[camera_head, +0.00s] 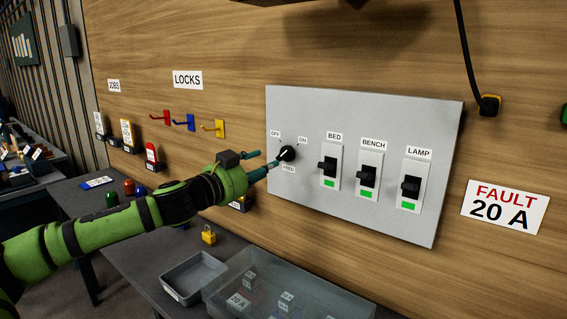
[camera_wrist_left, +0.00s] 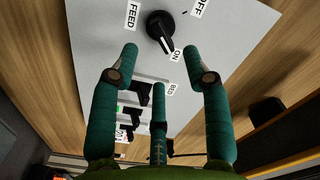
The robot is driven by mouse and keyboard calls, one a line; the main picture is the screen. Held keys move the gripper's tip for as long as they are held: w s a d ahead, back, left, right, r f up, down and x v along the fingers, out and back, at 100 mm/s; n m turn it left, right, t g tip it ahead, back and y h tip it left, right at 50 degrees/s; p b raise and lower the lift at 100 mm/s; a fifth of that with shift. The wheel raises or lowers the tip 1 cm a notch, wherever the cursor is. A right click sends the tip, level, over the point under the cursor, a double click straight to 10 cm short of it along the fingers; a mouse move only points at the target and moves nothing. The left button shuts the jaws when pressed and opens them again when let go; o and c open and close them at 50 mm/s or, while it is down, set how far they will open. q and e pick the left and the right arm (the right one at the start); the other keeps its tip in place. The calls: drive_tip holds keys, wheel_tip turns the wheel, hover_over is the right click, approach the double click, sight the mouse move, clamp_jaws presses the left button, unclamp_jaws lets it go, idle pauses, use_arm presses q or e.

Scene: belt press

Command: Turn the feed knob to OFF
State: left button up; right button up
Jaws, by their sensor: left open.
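The feed knob (camera_head: 287,153) is black and round, on the left part of the grey panel (camera_head: 390,112). OFF is printed at its upper left, ON at its upper right and FEED below. In the left wrist view the knob (camera_wrist_left: 160,30) has a white mark pointing toward the ON label (camera_wrist_left: 177,53). My left gripper (camera_head: 266,163) is just left of the knob, its teal fingers reaching toward it. In the left wrist view its fingers (camera_wrist_left: 160,62) are spread apart and empty, with the knob beyond the tips. My right gripper is not in view.
BED (camera_head: 328,168), BENCH (camera_head: 367,176) and LAMP (camera_head: 411,187) switches stand right of the knob, each with a green mark. Red, blue and yellow hooks (camera_head: 184,122) are on the wall. A clear bin (camera_head: 335,293) and a grey tray (camera_head: 188,278) sit below on the bench.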

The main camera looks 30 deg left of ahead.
sight(282, 157)
use_arm(q)
drive_tip(key=shift+w+d+r+p, duration=0.1)
drive_tip(key=shift+w+p, duration=0.25)
drive_tip(key=shift+w, duration=0.3)
drive_tip(key=shift+w+d+r+p, duration=0.1)
drive_tip(key=shift+w+p, duration=0.25)
drive_tip(key=shift+w, duration=0.25)
drive_tip(key=w+p, duration=0.1)
drive_tip(key=w, duration=0.2)
drive_tip(key=shift+w+d+f, duration=0.1)
drive_tip(key=shift+f, duration=0.05)
drive_tip(key=shift+w+p, duration=0.3)
drive_tip(key=shift+w+f, duration=0.1)
drive_tip(key=shift+f, duration=0.05)
clamp_jaws()
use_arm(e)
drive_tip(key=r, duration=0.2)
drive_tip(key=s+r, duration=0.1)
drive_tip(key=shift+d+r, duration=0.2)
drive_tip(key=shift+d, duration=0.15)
